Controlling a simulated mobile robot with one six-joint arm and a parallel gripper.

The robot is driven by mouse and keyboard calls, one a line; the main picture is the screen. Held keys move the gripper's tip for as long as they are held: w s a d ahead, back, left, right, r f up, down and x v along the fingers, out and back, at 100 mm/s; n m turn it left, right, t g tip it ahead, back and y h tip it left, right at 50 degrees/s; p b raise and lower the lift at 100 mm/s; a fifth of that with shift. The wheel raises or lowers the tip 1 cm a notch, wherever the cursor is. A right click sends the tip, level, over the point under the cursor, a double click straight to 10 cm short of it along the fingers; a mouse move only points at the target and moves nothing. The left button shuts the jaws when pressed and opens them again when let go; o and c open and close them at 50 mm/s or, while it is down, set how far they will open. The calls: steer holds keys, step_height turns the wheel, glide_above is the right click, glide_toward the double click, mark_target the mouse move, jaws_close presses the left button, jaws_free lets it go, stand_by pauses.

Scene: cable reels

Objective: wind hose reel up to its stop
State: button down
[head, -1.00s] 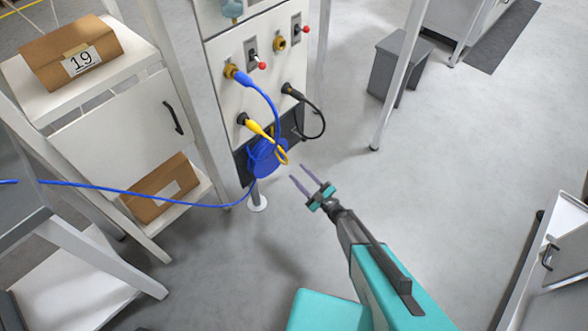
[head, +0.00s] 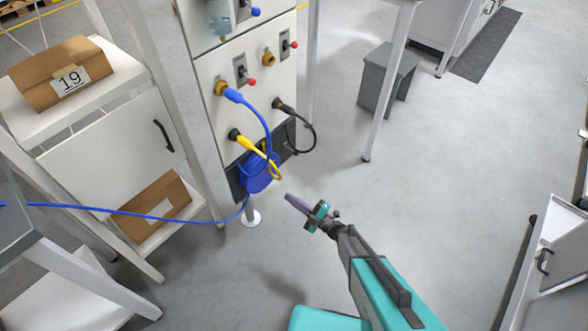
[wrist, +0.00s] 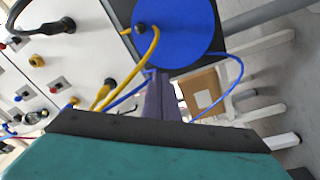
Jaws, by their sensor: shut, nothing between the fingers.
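The blue hose reel (head: 262,178) is mounted low on the white panel, in front of a dark plate. In the wrist view its round blue face (wrist: 185,32) fills the top middle, with a small dark knob (wrist: 140,29) near its left edge. A blue hose (head: 130,212) runs from the reel out to the left. My gripper (head: 287,197) is shut and empty, to the lower right of the reel and apart from it in the head view. Its purple fingers (wrist: 160,98) lie together below the reel face in the wrist view.
A yellow cable (head: 262,157) hangs across the reel's front. A blue cable (head: 266,120) and a black cable (head: 312,130) loop from the panel above. A shelf with cardboard boxes (head: 62,78) stands left.

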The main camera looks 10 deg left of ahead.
steer(key=s+d+f+n+g+h, duration=0.3)
steer(key=s+d+n+g, duration=0.2)
steer(key=s+n, duration=0.65)
steer(key=s+d+f+n+g+h, duration=0.4)
steer(key=s+n, duration=0.4)
steer(key=n, duration=0.6)
steer(key=s+d+n+g+h, duration=0.1)
steer(key=s+d+n+h, duration=0.2)
steer(key=d+n, duration=0.4)
steer(key=s+d+r+n+g+h, duration=0.1)
steer(key=s+d+n+h, duration=0.3)
steer(key=d+n, duration=0.3)
steer(key=s+d+r+n+g+h, duration=0.1)
steer(key=s+d+n+h, duration=0.2)
steer(key=d+n, duration=0.4)
steer(key=s+d, duration=0.1)
steer(key=d, duration=0.3)
steer(key=shift+d+g+h, duration=0.3)
steer(key=shift+d+h, duration=0.1)
steer(key=shift+a+n, duration=0.1)
steer(key=shift+n, duration=0.15)
